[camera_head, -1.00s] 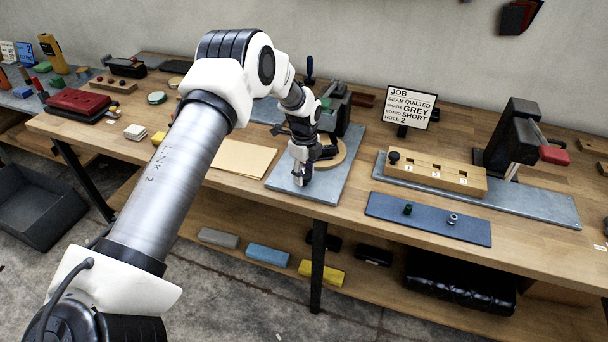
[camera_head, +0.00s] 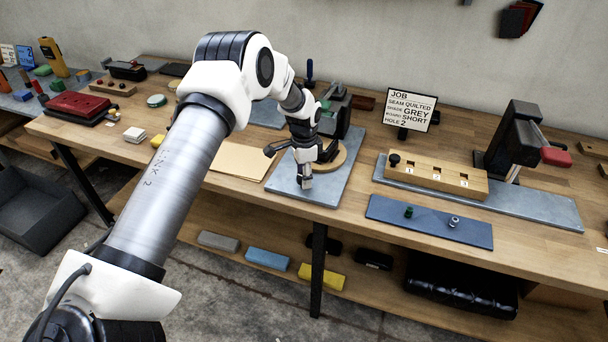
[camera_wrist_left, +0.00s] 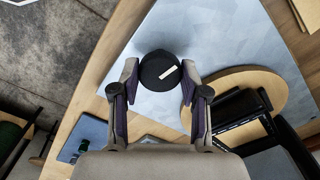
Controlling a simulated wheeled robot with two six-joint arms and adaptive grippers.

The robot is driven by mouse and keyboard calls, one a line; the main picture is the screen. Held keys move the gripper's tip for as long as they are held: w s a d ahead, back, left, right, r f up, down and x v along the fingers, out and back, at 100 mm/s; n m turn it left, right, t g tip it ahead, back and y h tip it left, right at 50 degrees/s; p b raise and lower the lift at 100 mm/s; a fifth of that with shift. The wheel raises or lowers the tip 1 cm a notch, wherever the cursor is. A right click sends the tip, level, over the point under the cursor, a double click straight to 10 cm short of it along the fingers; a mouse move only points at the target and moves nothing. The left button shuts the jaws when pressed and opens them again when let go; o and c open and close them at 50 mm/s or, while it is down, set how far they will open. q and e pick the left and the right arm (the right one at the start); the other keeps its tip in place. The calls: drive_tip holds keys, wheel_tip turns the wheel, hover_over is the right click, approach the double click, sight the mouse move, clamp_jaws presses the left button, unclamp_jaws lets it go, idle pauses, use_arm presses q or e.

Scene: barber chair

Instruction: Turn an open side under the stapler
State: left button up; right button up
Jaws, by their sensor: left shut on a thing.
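My left gripper (camera_head: 305,183) points down over the front of a grey metal plate (camera_head: 335,190). In the left wrist view its fingers (camera_wrist_left: 160,88) are closed on the sides of a round black knob (camera_wrist_left: 158,68) with a white mark. A round wooden disc (camera_head: 335,162) lies just right of the gripper; it also shows in the left wrist view (camera_wrist_left: 275,88), with dark parts over it. A dark upright device, seemingly the stapler (camera_head: 340,118), stands behind the disc. My arm partly hides it, and the side under it cannot be made out. My right gripper is out of view.
Tan sheets (camera_head: 240,160) lie left of the plate. To the right are a job sign (camera_head: 409,109), a wooden block with numbered holes (camera_head: 436,178), a blue plate with two small parts (camera_head: 430,222) and a black press with a red handle (camera_head: 512,140).

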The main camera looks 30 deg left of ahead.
use_arm(q)
drive_tip(key=shift+s+f+n, duration=0.1)
drive_tip(key=shift+f+n, duration=0.05)
drive_tip(key=shift+n, duration=0.65)
drive_tip(key=o, duration=1.1)
wheel_tip(320, 180, up, 12)
drive_tip(key=shift+r, duration=0.1)
